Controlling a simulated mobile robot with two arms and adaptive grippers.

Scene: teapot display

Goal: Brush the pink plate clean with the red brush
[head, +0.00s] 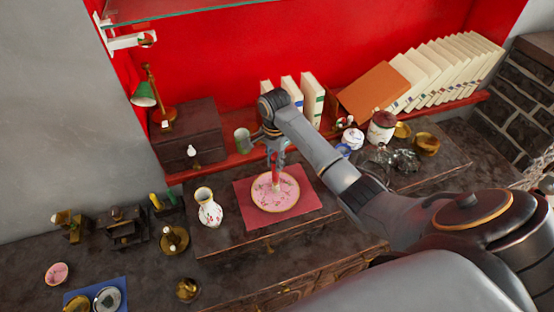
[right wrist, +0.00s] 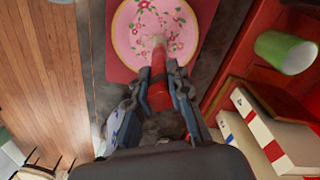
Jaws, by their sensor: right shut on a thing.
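The pink plate (head: 275,191) has a floral pattern and a yellowish rim. It lies flat on a red mat (head: 246,219) on the dark table. My right gripper (head: 276,158) points down over the plate and is shut on the red brush (head: 275,176). In the right wrist view, the gripper (right wrist: 160,92) grips the brush's red handle (right wrist: 159,62). The brush's pale tip (right wrist: 160,42) is over the plate (right wrist: 148,18) near its middle. Whether the bristles touch the plate is hard to tell. My left gripper does not show.
A white floral vase (head: 209,209) stands just left of the mat. A green cup (head: 243,141) stands behind the plate, and white books (head: 312,98) stand on the red ledge. A white jar (head: 352,138) and a red-lidded jar (head: 381,127) are to the right.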

